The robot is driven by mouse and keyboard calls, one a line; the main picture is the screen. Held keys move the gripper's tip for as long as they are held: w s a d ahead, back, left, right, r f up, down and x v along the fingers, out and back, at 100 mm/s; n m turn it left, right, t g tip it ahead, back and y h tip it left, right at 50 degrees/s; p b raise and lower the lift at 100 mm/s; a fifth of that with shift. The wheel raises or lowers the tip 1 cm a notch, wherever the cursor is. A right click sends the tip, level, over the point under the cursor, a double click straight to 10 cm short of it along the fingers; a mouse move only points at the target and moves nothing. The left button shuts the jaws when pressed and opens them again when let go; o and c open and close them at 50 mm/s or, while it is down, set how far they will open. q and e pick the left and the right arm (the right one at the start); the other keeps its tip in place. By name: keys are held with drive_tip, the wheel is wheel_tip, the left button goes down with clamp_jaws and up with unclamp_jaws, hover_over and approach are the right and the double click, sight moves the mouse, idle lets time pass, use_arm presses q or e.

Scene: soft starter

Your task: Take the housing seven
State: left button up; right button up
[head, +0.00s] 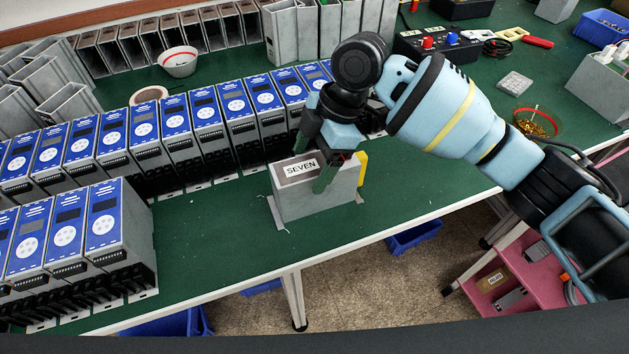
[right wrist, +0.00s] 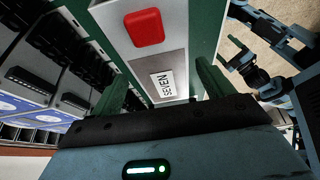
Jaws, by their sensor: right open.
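Housing seven (head: 318,196) is a grey, narrow box standing upright near the front edge of the green table, with a white SEVEN label on top. In the right wrist view its label (right wrist: 163,84) shows between the fingers. My right gripper (head: 316,168) is over the housing from above, its green fingers reaching down at either side of the top. In the right wrist view the gripper (right wrist: 160,88) is open, with gaps beside the housing; contact is not visible. My left gripper is not in the head view; a small hand-like part of mine shows at right in the right wrist view.
Rows of blue-faced units (head: 203,120) stand left of and behind the housing. Empty grey housings (head: 130,45) and a white bowl (head: 179,62) are farther back. A yellow part (head: 362,168) is at the housing's right end. The table to its right front is clear.

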drive_tip(key=shift+d+x, duration=0.2)
drive_tip(key=shift+x, duration=1.1)
drive_tip(key=shift+d+x, duration=0.15)
drive_tip(key=shift+x, duration=1.1)
drive_tip(key=shift+f, duration=0.1)
drive_tip(key=c, duration=1.4)
drive_tip(key=shift+c, duration=0.2)
drive_tip(key=shift+r, duration=0.75)
wheel_tip(320, 180, up, 2)
drive_tip(key=shift+s+r, duration=0.1)
drive_tip(key=shift+r, duration=0.05)
drive_tip(key=s+d+r, duration=0.1)
drive_tip(key=s+d, duration=0.7)
drive_tip(key=s, duration=0.5)
drive_tip(key=shift+s+d+p, duration=0.15)
drive_tip(key=shift+s+p, duration=0.15)
drive_tip(key=shift+p, duration=0.15)
drive_tip(key=shift+r, duration=0.1)
